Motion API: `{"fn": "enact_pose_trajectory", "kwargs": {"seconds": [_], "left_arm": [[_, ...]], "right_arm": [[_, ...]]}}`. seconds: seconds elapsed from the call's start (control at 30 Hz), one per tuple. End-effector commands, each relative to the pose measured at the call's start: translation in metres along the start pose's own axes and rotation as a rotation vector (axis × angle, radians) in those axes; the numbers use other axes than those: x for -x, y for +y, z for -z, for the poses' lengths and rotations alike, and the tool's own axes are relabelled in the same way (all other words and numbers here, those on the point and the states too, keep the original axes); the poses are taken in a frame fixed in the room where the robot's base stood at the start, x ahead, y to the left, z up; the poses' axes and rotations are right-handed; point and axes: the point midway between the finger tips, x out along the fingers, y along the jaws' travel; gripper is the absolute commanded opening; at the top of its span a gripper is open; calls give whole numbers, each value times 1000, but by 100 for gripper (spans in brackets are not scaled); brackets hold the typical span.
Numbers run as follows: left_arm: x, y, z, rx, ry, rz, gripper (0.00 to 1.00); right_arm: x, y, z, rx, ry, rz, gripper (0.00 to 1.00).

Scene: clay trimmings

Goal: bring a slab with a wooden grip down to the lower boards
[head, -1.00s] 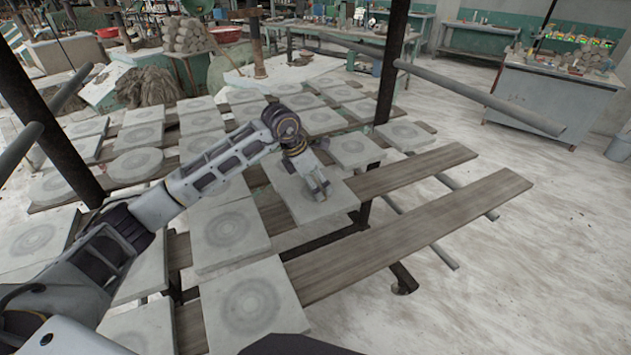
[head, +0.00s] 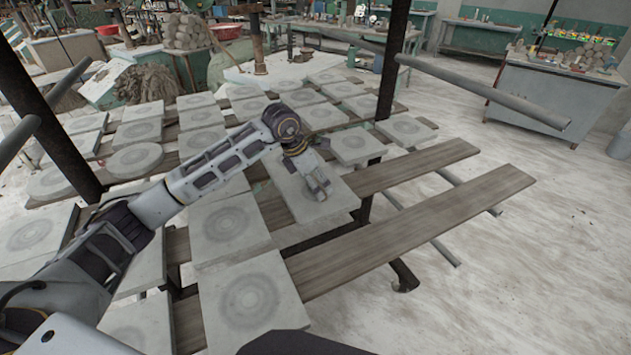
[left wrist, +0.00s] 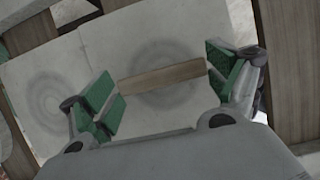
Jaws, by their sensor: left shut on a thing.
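A pale grey square slab (head: 342,203) lies at the near end of a row, under my left gripper (head: 318,190) in the head view. In the left wrist view the slab (left wrist: 150,118) has a ring mark and a wooden grip (left wrist: 163,76) across its middle. The green-padded fingers of my left gripper (left wrist: 168,82) are shut on the two ends of this grip. I cannot tell whether the slab touches the boards under it. The lower boards (head: 430,228) stretch bare to the right. My right gripper is out of view.
Several similar slabs (head: 228,228) lie close on the left and behind. A dark upright post (head: 393,60) stands behind the held slab, and a slanting pipe (head: 480,88) runs to the right.

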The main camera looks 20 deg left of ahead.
Motion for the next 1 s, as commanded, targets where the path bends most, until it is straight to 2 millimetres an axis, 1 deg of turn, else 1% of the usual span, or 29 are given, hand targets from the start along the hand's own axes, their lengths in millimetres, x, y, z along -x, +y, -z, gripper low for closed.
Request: {"fn": "enact_pose_trajectory", "kwargs": {"seconds": [1.0], "left_arm": [[-5, 0, 1, -1, -4, -2, 60]], "right_arm": [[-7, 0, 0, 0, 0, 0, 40]]}}
